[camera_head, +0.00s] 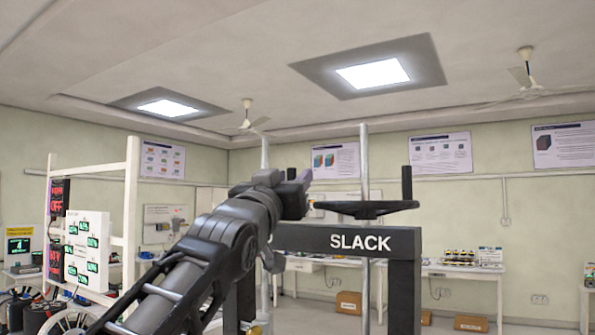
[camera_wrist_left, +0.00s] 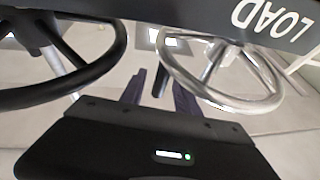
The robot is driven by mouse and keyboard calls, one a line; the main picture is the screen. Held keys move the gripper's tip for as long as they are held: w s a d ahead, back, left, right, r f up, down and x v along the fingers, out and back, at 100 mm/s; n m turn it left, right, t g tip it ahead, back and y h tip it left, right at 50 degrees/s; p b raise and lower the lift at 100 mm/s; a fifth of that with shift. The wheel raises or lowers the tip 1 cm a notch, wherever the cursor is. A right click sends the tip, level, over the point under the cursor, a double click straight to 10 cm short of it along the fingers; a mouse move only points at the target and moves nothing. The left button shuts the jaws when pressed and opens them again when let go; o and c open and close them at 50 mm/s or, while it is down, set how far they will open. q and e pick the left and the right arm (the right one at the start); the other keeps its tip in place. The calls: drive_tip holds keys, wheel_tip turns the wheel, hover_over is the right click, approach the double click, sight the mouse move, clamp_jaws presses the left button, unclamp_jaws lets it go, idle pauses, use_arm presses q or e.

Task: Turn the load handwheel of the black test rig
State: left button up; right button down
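The black test rig (camera_head: 345,240) stands ahead, with SLACK in white on its crossbar. A black handwheel (camera_head: 365,208) with an upright knob is above that label; a black wheel also shows at the left of the left wrist view (camera_wrist_left: 108,62). A silver handwheel (camera_wrist_left: 185,75) is beside the upside-down LOAD label (camera_wrist_left: 268,18). I cannot make out the silver wheel in the head view, where my arm covers that side. My left gripper (camera_head: 301,178) is at the crossbar's left end. Its fingers (camera_wrist_left: 160,95) are apart near the silver rim; contact is unclear. My right gripper is out of view.
A white frame (camera_head: 132,210) with displays stands at the left. Behind the rig are white tables (camera_head: 455,270) with equipment and cardboard boxes (camera_head: 348,302) on the floor. Upright metal rods (camera_head: 365,160) rise by the rig. The space right of the rig is clear.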

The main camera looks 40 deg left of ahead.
use_arm(q)
drive_tip(key=shift+w+r, duration=0.15)
drive_tip(key=shift+r, duration=0.05)
clamp_jaws()
idle(0.3)
idle(1.1)
